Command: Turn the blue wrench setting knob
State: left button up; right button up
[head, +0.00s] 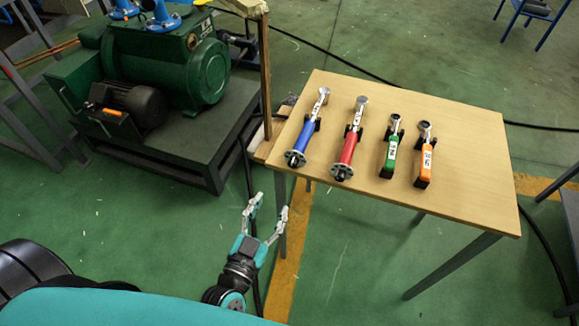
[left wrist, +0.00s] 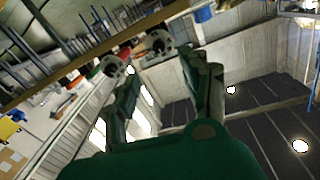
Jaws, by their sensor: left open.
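The blue wrench (head: 308,133) lies on the wooden table as the leftmost of the tools. Its round dark-and-silver setting knob (head: 296,159) sits at the near end, by the table's front-left edge. My left gripper (head: 270,204) is open and empty, in front of the table and below the knob in the picture, apart from it. In the left wrist view, a round knob (left wrist: 160,42) that appears to be the blue wrench's shows beyond and between the open fingers (left wrist: 163,66). My right gripper is not in view.
A red wrench (head: 350,143), a green wrench (head: 391,150) and an orange wrench (head: 424,160) lie to the right on the table (head: 470,190). A wooden post (head: 266,80) and a green pump (head: 205,72) stand to the left. Floor before the table is clear.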

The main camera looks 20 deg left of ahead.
aim_at(291, 166)
pick_arm(q)
jog(key=w, duration=0.8)
jog(key=w+d, duration=0.1)
jog(key=w, duration=0.3)
jog(key=shift+w+p, duration=0.3)
grip_shut()
